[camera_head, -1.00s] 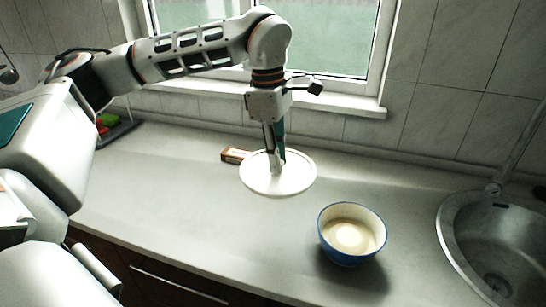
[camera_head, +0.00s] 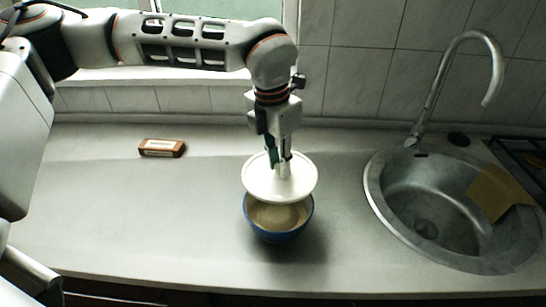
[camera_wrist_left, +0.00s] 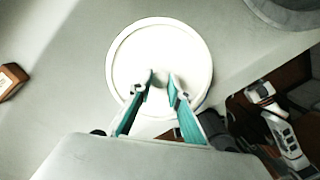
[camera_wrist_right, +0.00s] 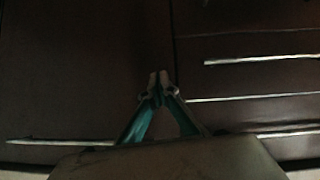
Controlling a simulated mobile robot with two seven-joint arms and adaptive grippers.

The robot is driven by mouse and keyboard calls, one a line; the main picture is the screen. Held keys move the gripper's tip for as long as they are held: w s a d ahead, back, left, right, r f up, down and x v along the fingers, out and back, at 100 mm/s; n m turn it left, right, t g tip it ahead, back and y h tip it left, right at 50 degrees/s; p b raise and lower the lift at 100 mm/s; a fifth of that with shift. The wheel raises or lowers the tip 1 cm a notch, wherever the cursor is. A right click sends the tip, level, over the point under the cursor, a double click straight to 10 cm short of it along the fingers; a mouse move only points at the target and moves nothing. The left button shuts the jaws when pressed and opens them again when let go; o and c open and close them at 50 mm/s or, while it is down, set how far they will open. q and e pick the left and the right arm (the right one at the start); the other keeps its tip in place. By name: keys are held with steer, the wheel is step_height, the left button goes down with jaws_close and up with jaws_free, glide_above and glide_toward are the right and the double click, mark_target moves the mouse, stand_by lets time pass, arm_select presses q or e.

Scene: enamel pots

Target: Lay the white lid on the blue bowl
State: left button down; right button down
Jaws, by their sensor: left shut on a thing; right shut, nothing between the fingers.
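The white lid (camera_head: 262,187) is a round disc held level by my left gripper (camera_head: 281,168), which is shut on its knob from above. My right gripper (camera_wrist_right: 160,82) is shut and empty, in front of dark cabinet fronts.
A small brown box (camera_head: 162,148) lies on the counter (camera_head: 130,215) to the left. The steel sink (camera_head: 440,222) with its tap (camera_head: 436,88) is to the right, with a tan cloth-like piece (camera_head: 500,192) at its rim.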

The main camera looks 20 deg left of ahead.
mark_target(278, 189)
arm_select(q)
steer(key=shift+s, duration=0.1)
steer(key=shift+s+d+f+b, duration=0.1)
steer(key=shift+s+d+b, duration=0.1)
steer(key=shift+s, duration=0.6)
steer(key=shift+s+d+f+b, duration=0.1)
steer(key=shift+s+d+b, duration=0.15)
steer(key=shift+s, duration=0.5)
steer(key=shift+s+d+f+b, duration=0.1)
steer(key=shift+s+d+b, duration=0.1)
steer(key=shift+s, duration=0.6)
steer(key=shift+f+b, duration=0.75)
steer(key=shift+f, duration=0.45)
steer(key=c, duration=1.8)
jaws_free()
steer(key=o, duration=0.5)
steer(key=shift+r, duration=0.1)
